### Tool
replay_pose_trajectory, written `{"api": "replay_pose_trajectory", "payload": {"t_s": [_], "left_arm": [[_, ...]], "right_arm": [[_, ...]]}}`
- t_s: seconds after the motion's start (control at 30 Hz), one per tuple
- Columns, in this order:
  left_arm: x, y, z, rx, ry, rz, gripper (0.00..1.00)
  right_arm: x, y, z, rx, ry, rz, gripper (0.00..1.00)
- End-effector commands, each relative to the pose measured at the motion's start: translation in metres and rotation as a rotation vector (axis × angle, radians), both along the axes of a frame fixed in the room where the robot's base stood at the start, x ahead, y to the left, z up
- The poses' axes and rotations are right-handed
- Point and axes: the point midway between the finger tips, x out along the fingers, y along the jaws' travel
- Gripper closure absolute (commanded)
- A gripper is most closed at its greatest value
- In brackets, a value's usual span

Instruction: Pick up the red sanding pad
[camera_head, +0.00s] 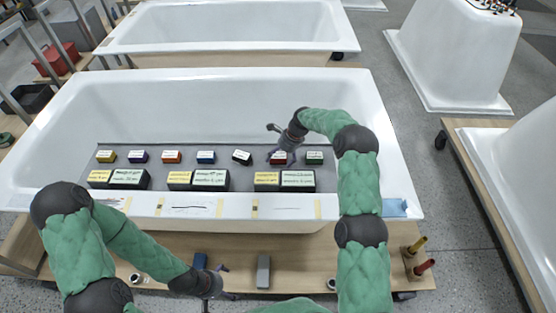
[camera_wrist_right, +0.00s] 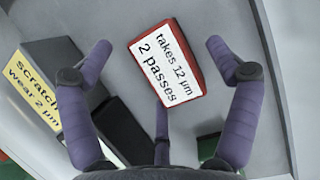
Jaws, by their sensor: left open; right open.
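The red sanding pad (camera_head: 279,160) sits in the back row on the grey surface inside the bathtub, partly covered by my right gripper (camera_head: 282,153). In the right wrist view the red pad (camera_wrist_right: 168,63) shows its white label, "takes 12 µm 2 passes", lying tilted between the spread fingers. The right gripper (camera_wrist_right: 158,47) is open and empty there; I cannot tell if any finger touches the pad. My left gripper (camera_head: 226,282) is open, low over the wooden platform in front of the tub, away from the pads.
A white-labelled black pad (camera_head: 242,157) and a green pad (camera_head: 314,157) flank the red one. Yellow, purple, orange and blue pads line up further left. Dark blocks with yellow and white labels (camera_head: 297,181) stand in front. The tub's front rim (camera_head: 285,208) runs before them.

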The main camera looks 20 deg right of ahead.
Motion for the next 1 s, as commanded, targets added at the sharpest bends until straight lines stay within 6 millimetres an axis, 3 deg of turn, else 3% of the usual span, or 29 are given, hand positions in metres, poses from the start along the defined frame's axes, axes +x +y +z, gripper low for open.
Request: {"api": "replay_pose_trajectory", "payload": {"t_s": [0.17,0.27,0.4,0.77,1.0], "left_arm": [[0.000,0.000,0.001,0.000,0.000,0.000,0.00],[0.000,0.000,0.001,0.000,0.000,0.000,0.00],[0.000,0.000,0.001,0.000,0.000,0.000,0.00],[0.000,0.000,0.001,0.000,0.000,0.000,0.00],[0.000,0.000,0.005,0.000,0.000,0.000,0.00]], "right_arm": [[0.001,0.000,0.001,-0.001,-0.002,0.000,0.10],[0.001,0.000,0.001,-0.001,-0.002,0.000,0.33],[0.000,0.000,0.001,0.000,-0.001,0.001,0.72],[0.000,0.000,0.001,0.000,0.000,0.001,0.72],[0.001,0.000,0.016,0.000,-0.002,0.001,0.72]]}}
